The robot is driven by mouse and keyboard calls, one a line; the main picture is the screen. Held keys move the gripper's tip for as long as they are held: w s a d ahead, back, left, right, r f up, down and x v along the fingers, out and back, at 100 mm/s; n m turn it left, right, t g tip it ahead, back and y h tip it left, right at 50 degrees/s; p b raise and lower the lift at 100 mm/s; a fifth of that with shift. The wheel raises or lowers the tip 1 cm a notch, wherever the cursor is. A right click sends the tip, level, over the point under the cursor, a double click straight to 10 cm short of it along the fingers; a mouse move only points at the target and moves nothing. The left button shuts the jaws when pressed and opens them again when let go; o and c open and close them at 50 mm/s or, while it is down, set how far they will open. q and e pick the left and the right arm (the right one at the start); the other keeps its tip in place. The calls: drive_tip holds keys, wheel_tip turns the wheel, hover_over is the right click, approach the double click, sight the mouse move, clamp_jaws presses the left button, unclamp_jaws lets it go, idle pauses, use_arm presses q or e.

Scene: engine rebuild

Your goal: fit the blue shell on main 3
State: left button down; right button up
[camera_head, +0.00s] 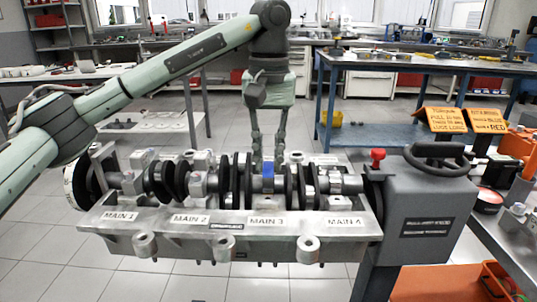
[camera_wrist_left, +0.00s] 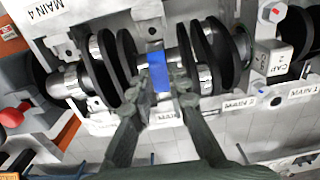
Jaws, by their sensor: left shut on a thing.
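The blue shell (camera_head: 268,170) is at the crankshaft journal behind the MAIN 3 label (camera_head: 267,221) on the grey engine block (camera_head: 190,240). My left gripper (camera_head: 268,158) reaches down from above and is shut on the shell. In the left wrist view the blue shell (camera_wrist_left: 158,74) shows between the two fingertips (camera_wrist_left: 160,92), with a grey metal piece just beyond it. I cannot tell whether the shell is fully seated. The crankshaft (camera_head: 235,178) lies along the block with its dark webs on both sides of the fingers. My right gripper is not in view.
A cap block (camera_wrist_left: 275,58) stands beside the shaft. A grey stand with a handwheel (camera_head: 438,160) and red knob (camera_head: 377,155) are at the block's right end. Orange note cards (camera_head: 445,119) stand near the right bench. Dark crank webs crowd the fingers closely; space above is clear.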

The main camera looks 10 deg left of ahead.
use_arm(q)
drive_tip(key=shift+f, duration=0.25)
drive_tip(key=shift+r+p, duration=0.3)
idle(1.5)
drive_tip(key=shift+f, duration=0.4)
idle(0.6)
drive_tip(key=shift+r, duration=0.3)
idle(0.6)
drive_tip(key=c, duration=1.7)
unclamp_jaws()
drive_tip(key=shift+r, duration=0.15)
drive_tip(key=shift+r+p, duration=1.2)
drive_tip(key=shift+r, duration=0.15)
